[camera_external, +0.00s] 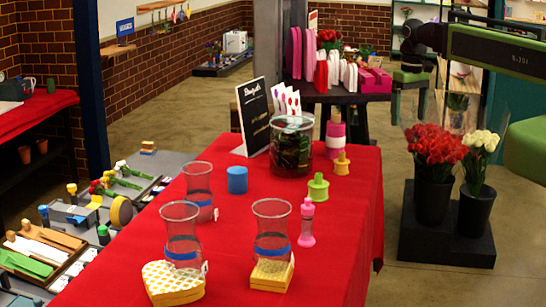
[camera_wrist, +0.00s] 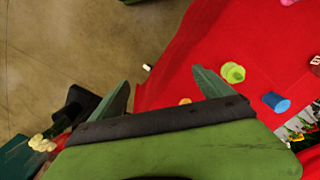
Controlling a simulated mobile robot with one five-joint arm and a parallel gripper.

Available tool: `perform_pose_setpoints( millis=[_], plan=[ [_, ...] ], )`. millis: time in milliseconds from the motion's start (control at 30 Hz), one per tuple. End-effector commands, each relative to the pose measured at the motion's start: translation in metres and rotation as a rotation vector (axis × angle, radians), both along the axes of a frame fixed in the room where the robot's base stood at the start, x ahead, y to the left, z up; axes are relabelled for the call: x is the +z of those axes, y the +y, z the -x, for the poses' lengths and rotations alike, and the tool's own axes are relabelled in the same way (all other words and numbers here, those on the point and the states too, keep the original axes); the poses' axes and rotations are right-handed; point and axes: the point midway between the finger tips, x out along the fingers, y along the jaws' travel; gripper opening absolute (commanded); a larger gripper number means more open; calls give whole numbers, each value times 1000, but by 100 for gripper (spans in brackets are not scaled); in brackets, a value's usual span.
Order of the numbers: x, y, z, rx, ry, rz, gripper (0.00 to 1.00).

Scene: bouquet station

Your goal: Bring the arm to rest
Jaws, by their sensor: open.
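My green arm reaches in from the right in the external view. My gripper (camera_external: 410,98) hangs in the air right of the red table, level with the flower buckets' upper side in the picture. In the wrist view my gripper (camera_wrist: 162,92) shows two green fingers spread well apart with nothing between them. The fingers point over the edge of the red table (camera_wrist: 175,75) and the floor. My gripper is open and empty and touches nothing that I can see.
The red-clothed table (camera_external: 345,230) holds glass vases (camera_external: 270,225), a glass jar (camera_external: 291,150), a blue cup (camera_external: 237,180) and a pink bottle (camera_external: 307,225). Red roses (camera_external: 434,145) and white roses (camera_external: 480,145) stand in black buckets at the right. Floor between is clear.

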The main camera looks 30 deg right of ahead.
Motion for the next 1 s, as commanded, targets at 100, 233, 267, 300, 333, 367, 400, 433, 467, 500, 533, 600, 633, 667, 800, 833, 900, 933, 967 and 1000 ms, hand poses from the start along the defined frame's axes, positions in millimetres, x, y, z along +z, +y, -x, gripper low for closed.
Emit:
perform_pose_setpoints(
  millis=[100, 233, 267, 300, 333, 367, 400, 433, 467, 500, 533, 600, 633, 667, 800, 833, 900, 933, 967, 1000],
  plan=[
    [0, -28, 17, -19, 0, -1, 90],
    [0, -30, 16, -19, 0, 0, 90],
    [0, -30, 16, -19, 0, 0, 90],
    [0, -30, 15, -19, 0, 0, 90],
    [0, -30, 15, -19, 0, 0, 90],
    [0, -30, 15, -19, 0, 0, 90],
    [-1, -30, 15, -19, 0, 0, 90],
    [-3, -30, 15, -19, 0, 0, 90],
    [-7, -30, 15, -19, 0, 0, 90],
    [-13, -30, 15, -19, 0, 0, 90],
    [-20, -29, 15, -19, 0, 0, 90],
    [-41, -29, 15, -20, 0, 0, 90],
    [-52, -29, 15, -20, 0, 0, 90],
    [-65, -29, 15, -20, 0, 0, 90],
    [-131, -29, 15, -20, 0, 0, 90],
    [-146, -29, 15, -20, 0, 0, 90],
    [-177, -29, 15, -20, 0, 0, 90],
    [-188, -29, 15, -20, 0, 0, 90],
    [-197, -29, 15, -21, 0, 0, 90],
    [-206, -29, 15, -21, 0, 0, 90]
  ],
)
